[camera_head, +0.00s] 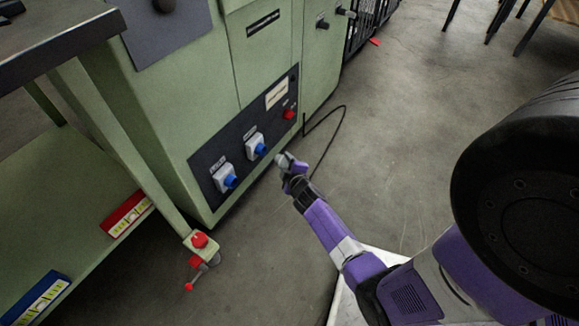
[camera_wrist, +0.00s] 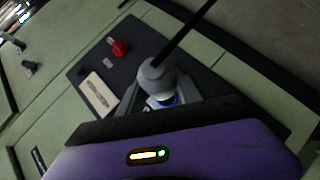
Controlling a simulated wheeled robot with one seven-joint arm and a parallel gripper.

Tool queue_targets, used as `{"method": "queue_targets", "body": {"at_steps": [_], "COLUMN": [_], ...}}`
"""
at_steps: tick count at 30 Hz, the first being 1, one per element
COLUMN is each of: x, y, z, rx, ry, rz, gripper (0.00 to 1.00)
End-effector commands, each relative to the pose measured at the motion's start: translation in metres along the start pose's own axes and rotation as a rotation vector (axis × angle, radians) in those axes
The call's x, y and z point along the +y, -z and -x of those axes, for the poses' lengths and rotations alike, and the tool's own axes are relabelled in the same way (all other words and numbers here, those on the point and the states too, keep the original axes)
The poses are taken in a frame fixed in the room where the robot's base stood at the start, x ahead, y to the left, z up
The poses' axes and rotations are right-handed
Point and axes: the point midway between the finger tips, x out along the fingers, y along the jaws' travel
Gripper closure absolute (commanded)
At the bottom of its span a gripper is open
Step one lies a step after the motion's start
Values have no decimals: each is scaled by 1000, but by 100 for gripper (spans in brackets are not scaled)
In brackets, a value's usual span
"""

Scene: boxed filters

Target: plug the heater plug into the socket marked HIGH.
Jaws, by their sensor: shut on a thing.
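My gripper (camera_head: 291,165) is shut on the grey heater plug (camera_head: 283,159), held just in front of the cabinet's dark panel. In the wrist view the plug (camera_wrist: 154,77) sits between the fingers, with its black cable (camera_wrist: 184,36) running away from it. Two white sockets with round blue fronts are on the panel: a lower left one (camera_head: 225,178) and an upper right one (camera_head: 255,146), the nearer to the plug. Their small labels are too small to read, so I cannot tell which is HIGH. In the wrist view a blue and white part shows just past the plug, partly hidden.
The dark panel (camera_head: 207,161) also carries a red knob (camera_head: 289,114) and a pale plate (camera_head: 277,93). The cable (camera_head: 344,120) loops over the floor to the right. A bench with red (camera_head: 128,214) and blue (camera_head: 40,298) boxes on its shelf stands left.

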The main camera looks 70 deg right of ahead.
Motion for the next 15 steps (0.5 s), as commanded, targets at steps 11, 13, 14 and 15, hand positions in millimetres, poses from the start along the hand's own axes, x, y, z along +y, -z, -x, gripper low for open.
{"method": "queue_targets", "body": {"at_steps": [11, 13, 14, 15], "x": [-1, -1, -1, -1], "y": [23, 26, 26, 27], "z": [-24, -26, -27, -27], "rx": [2, 2, 2, 2], "ry": [-1, -1, -1, -1], "rz": [0, 0, 0, 0], "gripper": [100, 100, 100, 100]}}
